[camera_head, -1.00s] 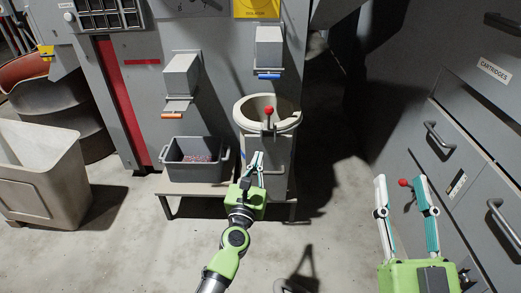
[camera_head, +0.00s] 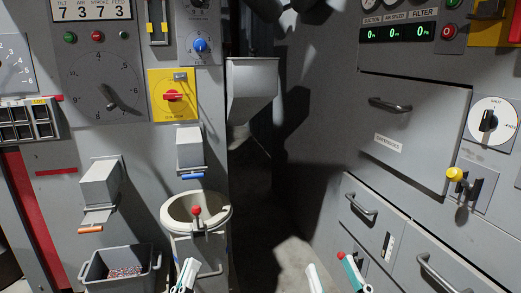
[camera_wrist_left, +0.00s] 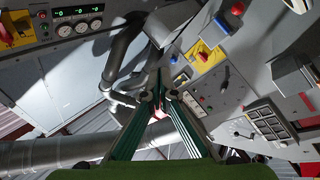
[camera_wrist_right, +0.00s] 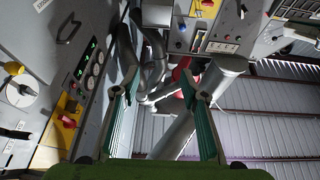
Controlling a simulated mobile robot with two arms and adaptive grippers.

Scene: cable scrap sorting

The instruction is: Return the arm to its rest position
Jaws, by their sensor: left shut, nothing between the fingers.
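My left gripper (camera_head: 185,272) shows only its fingertips at the bottom edge of the head view, in front of the beige round bin. In the left wrist view its fingers (camera_wrist_left: 158,82) come together with nothing between them. My right gripper (camera_head: 332,270) also shows only its fingertips at the bottom edge, further right. In the right wrist view its two fingers (camera_wrist_right: 155,88) stand wide apart and empty. Most of both arms is out of the head view.
The beige round bin (camera_head: 177,213) with a red-knobbed lever stands left of centre. A grey crate (camera_head: 153,266) holding small scraps is left of it. Grey drawers (camera_head: 375,230) stand on the right, with a yellow-knobbed lever (camera_head: 455,174) above. A dark gap lies between the cabinets.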

